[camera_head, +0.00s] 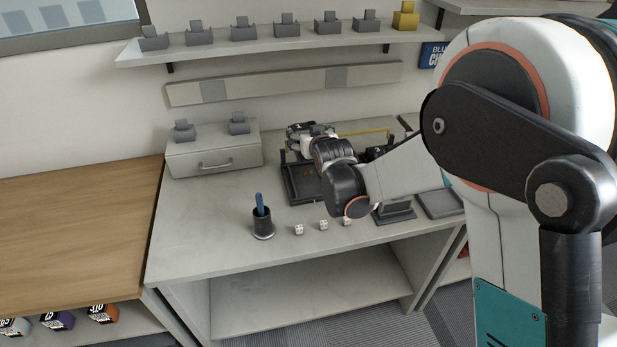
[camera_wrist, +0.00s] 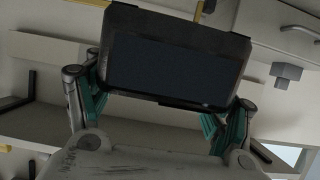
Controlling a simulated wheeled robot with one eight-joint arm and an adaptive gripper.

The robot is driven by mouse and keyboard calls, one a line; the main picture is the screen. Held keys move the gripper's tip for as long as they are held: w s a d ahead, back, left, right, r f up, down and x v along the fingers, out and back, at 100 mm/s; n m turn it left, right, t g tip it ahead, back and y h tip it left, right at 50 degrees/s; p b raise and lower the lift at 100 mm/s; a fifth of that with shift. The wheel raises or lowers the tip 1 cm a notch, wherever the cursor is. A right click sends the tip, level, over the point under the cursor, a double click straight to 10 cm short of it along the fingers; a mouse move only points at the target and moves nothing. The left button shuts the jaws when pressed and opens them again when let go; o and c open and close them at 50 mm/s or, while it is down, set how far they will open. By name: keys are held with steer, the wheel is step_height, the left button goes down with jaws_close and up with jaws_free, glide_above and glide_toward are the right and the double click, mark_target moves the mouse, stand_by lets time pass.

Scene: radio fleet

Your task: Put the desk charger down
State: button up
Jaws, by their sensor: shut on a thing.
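My gripper (camera_wrist: 160,112) is shut on a dark rectangular block, taken to be the desk charger (camera_wrist: 175,62). In the wrist view its broad flat face fills the space between the teal-sided fingers. In the head view my gripper is over the back of the grey worktop (camera_head: 215,225), above a dark tray (camera_head: 305,196). There my wrist hides most of the held charger, and I cannot tell whether it touches anything below.
A drawer box (camera_head: 215,158) with two grey chargers stands at the left. A pen cup (camera_head: 263,222) and small white dice (camera_head: 299,230) lie in front. A yellow bar (camera_head: 365,132) runs behind my gripper. A wall shelf (camera_head: 270,45) holds several chargers. The worktop's front left is clear.

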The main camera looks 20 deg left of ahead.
step_height(320, 180, down, 13)
steer(key=b, duration=0.4)
steer(key=shift+b, duration=0.3)
steer(key=shift+s+d+f, duration=0.1)
steer(key=shift+f, duration=0.05)
steer(key=shift+c, duration=0.8)
steer(key=o, duration=1.9)
steer(key=shift+f, duration=0.1)
steer(key=shift+o, duration=0.7)
steer(key=shift+f, duration=0.1)
